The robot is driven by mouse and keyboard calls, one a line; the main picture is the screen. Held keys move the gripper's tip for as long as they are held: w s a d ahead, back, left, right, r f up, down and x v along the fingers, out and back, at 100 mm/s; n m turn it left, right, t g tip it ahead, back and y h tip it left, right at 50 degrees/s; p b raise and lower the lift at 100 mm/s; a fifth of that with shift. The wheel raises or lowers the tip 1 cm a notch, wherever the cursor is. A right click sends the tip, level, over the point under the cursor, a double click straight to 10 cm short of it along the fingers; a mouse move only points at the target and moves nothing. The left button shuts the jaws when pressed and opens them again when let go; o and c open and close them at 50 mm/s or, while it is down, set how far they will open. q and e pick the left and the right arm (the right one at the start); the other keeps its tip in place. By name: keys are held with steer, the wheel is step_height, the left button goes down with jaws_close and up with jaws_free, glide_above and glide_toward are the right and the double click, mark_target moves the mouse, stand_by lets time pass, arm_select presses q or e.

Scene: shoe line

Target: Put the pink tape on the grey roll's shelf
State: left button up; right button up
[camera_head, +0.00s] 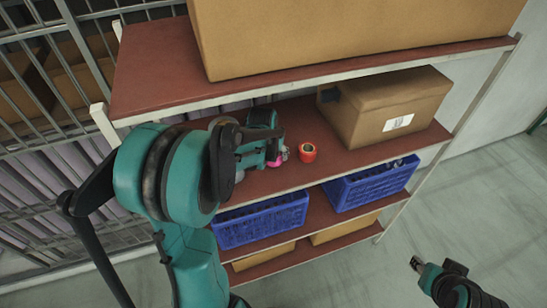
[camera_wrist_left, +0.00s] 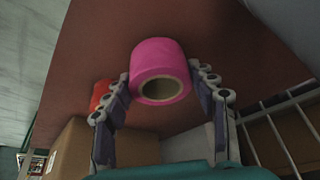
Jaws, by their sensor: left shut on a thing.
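The pink tape (camera_head: 278,161) is at the tip of my left gripper (camera_head: 284,155), over the second shelf from the top (camera_head: 345,165). In the left wrist view the pink tape (camera_wrist_left: 160,68) sits between the two fingers of my left gripper (camera_wrist_left: 162,82), which is shut on it. I cannot tell whether the tape touches the shelf board. My left arm hides part of that shelf. I cannot make out a grey roll in either view. My right gripper (camera_head: 418,265) is low at the right, over the floor and away from the rack; its opening is unclear.
A red roll (camera_head: 308,153) stands right of the pink tape on the same shelf. A cardboard box (camera_head: 385,108) stands further right there. Blue crates (camera_head: 262,220) (camera_head: 370,188) fill the shelf below. A large box (camera_head: 350,35) is on the top shelf. A metal fence is at left.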

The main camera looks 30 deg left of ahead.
mark_target(274, 158)
arm_select(q)
steer(key=shift+s+x, duration=0.15)
steer(key=shift+x, duration=0.6)
steer(key=shift+s+x, duration=0.1)
steer(key=shift+x, duration=0.65)
steer(key=shift+s+d, duration=0.15)
steer(key=shift+s, duration=0.05)
steer(key=shift+f, duration=0.2)
steer(key=o, duration=1.3)
steer(key=shift+w, duration=0.1)
